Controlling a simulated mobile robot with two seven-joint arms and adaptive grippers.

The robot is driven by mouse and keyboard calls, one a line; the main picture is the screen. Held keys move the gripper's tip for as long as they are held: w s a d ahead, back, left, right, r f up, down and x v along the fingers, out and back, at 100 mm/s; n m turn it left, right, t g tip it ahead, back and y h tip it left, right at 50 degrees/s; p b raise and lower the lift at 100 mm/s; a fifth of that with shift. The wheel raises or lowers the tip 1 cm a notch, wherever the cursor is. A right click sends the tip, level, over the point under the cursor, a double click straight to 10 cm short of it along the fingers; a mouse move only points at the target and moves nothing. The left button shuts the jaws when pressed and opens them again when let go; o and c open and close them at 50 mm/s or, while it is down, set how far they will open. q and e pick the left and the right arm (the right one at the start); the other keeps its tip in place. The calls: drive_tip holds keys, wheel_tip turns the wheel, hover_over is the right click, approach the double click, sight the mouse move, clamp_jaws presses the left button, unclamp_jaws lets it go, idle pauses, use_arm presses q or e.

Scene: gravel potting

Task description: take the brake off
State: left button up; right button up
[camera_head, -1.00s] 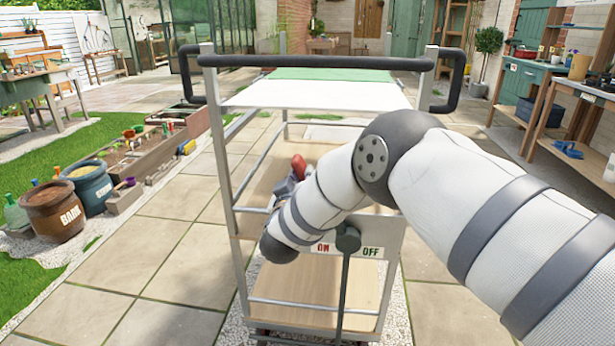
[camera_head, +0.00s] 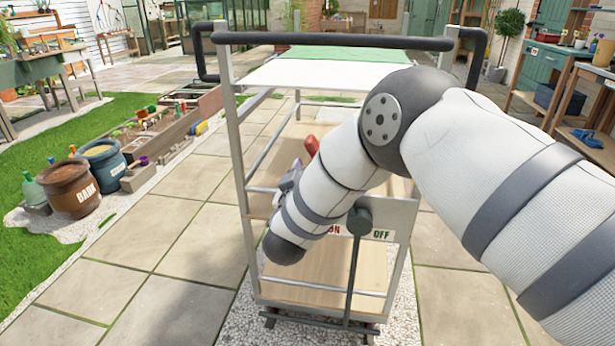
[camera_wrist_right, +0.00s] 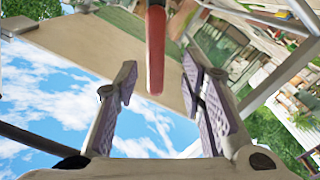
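A trolley (camera_head: 233,150) with metal posts stands in front of me. A dark lever with a round knob (camera_head: 359,220) stands nearly upright at its near end, between the ON and OFF marks of a white plate (camera_head: 381,234); my arm partly covers ON. A red handle (camera_head: 311,146) shows behind my right forearm. In the right wrist view the red handle (camera_wrist_right: 156,50) hangs between the spread fingers of my right gripper (camera_wrist_right: 159,72), touching neither visibly. In the head view the right gripper (camera_head: 290,178) is mostly hidden by my arm. My left gripper is out of view.
The trolley's dark push bar (camera_head: 335,41) crosses above my right arm. Its lower wooden shelf (camera_head: 315,275) looks empty. A bark barrel (camera_head: 68,190) and planter boxes stand left; a workbench (camera_head: 570,75) stands right. Paving beside the trolley is clear.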

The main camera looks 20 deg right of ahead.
drive_tip(key=v, duration=0.7)
drive_tip(key=shift+s+a, duration=0.2)
drive_tip(key=shift+s, duration=0.1)
